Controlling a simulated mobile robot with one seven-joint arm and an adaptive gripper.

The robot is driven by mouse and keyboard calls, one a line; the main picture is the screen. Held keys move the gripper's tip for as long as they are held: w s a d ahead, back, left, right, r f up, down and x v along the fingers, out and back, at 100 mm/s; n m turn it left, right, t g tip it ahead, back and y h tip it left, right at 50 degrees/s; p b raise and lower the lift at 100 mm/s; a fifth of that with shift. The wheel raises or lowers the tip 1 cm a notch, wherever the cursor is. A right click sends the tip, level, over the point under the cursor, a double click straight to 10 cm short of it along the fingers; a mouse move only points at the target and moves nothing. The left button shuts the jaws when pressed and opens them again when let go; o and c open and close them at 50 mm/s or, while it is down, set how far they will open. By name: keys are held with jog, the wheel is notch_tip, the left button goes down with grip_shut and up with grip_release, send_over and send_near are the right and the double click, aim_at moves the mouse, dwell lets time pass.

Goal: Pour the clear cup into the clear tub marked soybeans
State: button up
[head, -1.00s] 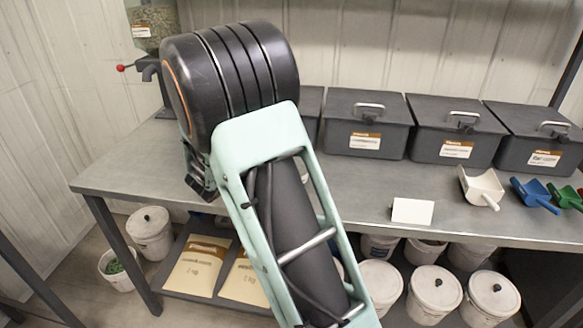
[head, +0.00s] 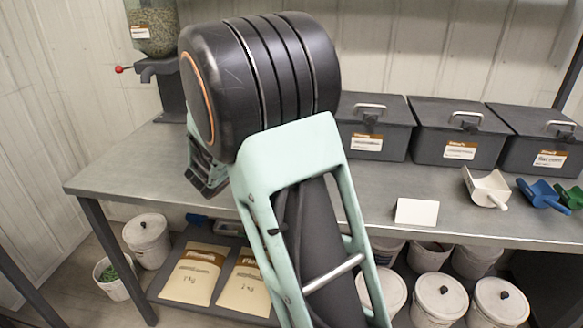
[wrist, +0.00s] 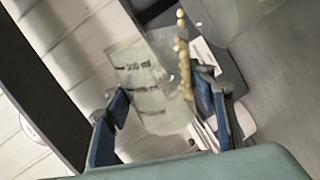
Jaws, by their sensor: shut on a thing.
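In the wrist view my gripper (wrist: 162,96) has its blue fingers on either side of a clear cup (wrist: 142,75), shut on it. The cup is see-through, has dark printed marks and looks tilted. Pale yellow beans (wrist: 183,62) form a narrow line along the cup's right side and reach past its upper end; blur hides whether they are falling. In the head view my own arm hides the cup and most of the gripper. I cannot make out a clear tub marked soybeans in either view.
A metal bench (head: 335,205) carries lidded dark bins (head: 460,140), a blank white card (head: 416,212) and scoops (head: 488,187). A seed hopper (head: 153,30) with a red-knobbed lever stands at the back left. Paper bags (head: 193,275) and white buckets (head: 440,298) are below.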

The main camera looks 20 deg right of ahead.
jog(key=shift+s+d+r+m+b, duration=0.15)
jog(key=shift+m+b, duration=0.35)
jog(key=shift+b, duration=1.1)
jog(key=shift+r+p, duration=0.15)
jog(key=shift+p, duration=0.25)
jog(key=p, duration=0.2)
jog(key=shift+r+n+p, duration=0.25)
jog(key=shift+n+p, duration=0.05)
jog(key=n+p, duration=0.1)
jog(key=p, duration=0.2)
jog(key=shift+w+a+f, duration=0.25)
jog(key=shift+w, duration=0.1)
jog(key=shift+f, duration=0.55)
jog(key=shift+p, duration=0.45)
jog(key=shift+w+a+n+p, duration=0.15)
jog(key=shift+n+p, duration=0.25)
jog(key=shift+p, duration=0.3)
jog(key=shift+g+p, duration=0.3)
jog(key=shift+p, duration=0.2)
jog(key=shift+w+a+r+n+p, duration=0.15)
jog(key=shift+n+p, duration=0.25)
jog(key=shift+p, duration=0.85)
